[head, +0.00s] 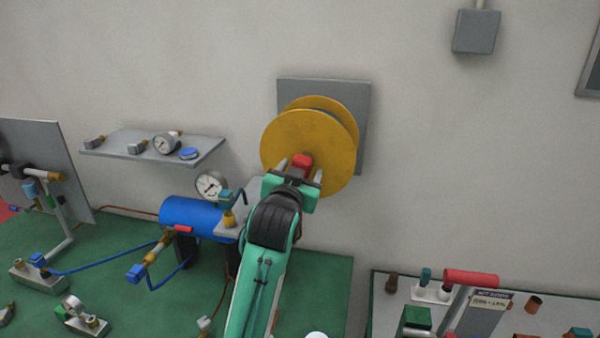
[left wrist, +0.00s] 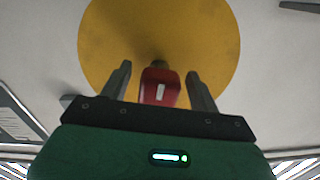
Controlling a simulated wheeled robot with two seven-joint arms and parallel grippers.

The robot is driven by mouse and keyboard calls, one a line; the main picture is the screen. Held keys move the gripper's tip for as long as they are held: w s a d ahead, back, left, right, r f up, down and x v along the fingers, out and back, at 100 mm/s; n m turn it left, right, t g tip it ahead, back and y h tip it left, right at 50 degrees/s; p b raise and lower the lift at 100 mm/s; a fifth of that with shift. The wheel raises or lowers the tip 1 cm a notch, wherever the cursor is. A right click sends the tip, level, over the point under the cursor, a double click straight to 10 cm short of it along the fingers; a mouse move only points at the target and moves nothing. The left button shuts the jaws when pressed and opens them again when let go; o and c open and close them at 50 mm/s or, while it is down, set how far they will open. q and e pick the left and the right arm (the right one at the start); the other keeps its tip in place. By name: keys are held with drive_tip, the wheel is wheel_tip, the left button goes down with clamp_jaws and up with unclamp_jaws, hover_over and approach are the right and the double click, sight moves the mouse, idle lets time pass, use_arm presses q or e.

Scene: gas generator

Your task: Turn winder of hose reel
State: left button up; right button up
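The yellow hose reel (head: 305,138) is mounted on a grey plate (head: 350,95) on the wall. Its red winder handle (head: 302,161) sticks out from the lower part of the front disc. My left gripper (head: 300,170) is at the handle with its fingers on either side. In the left wrist view the red winder (left wrist: 160,86) sits between the two open fingertips of the left gripper (left wrist: 159,82), with a gap on each side. The yellow disc (left wrist: 160,35) fills the space behind it. My right gripper is not in view.
A grey wall shelf (head: 150,147) with gauges and fittings is to the left. A blue tank (head: 195,217) with a gauge (head: 210,185) stands just left of my arm on the green table (head: 325,285). A second bench with several parts is at lower right.

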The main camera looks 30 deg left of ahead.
use_arm(q)
drive_tip(key=shift+s, duration=0.1)
drive_tip(key=p+v, duration=1)
drive_tip(key=v, duration=0.3)
drive_tip(key=shift+s, duration=0.3)
drive_tip(key=shift+d, duration=0.1)
idle(0.8)
